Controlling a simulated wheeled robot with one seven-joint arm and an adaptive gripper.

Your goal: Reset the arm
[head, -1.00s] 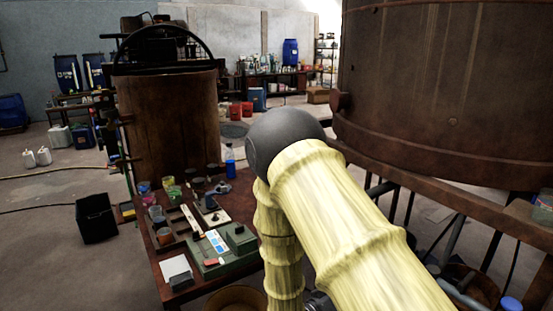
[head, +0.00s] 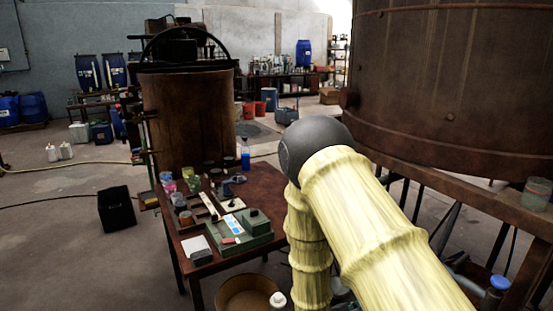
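My arm shows in the head view as pale yellow, ribbed links joined by a dark grey round elbow. It rises from the lower right to the elbow right of the picture's middle, then bends down toward the bottom edge. My gripper is not in view; the lower link runs down toward the bottom edge and its end cannot be made out. The arm is in front of the right side of a wooden table (head: 262,184), and I cannot tell whether it touches anything.
The table bears a green case (head: 245,238), several small cups and a blue bottle (head: 245,157). A rusty vat (head: 187,120) stands behind it, and a larger vat (head: 450,85) fills the upper right. A black box (head: 117,208) sits on open floor at left.

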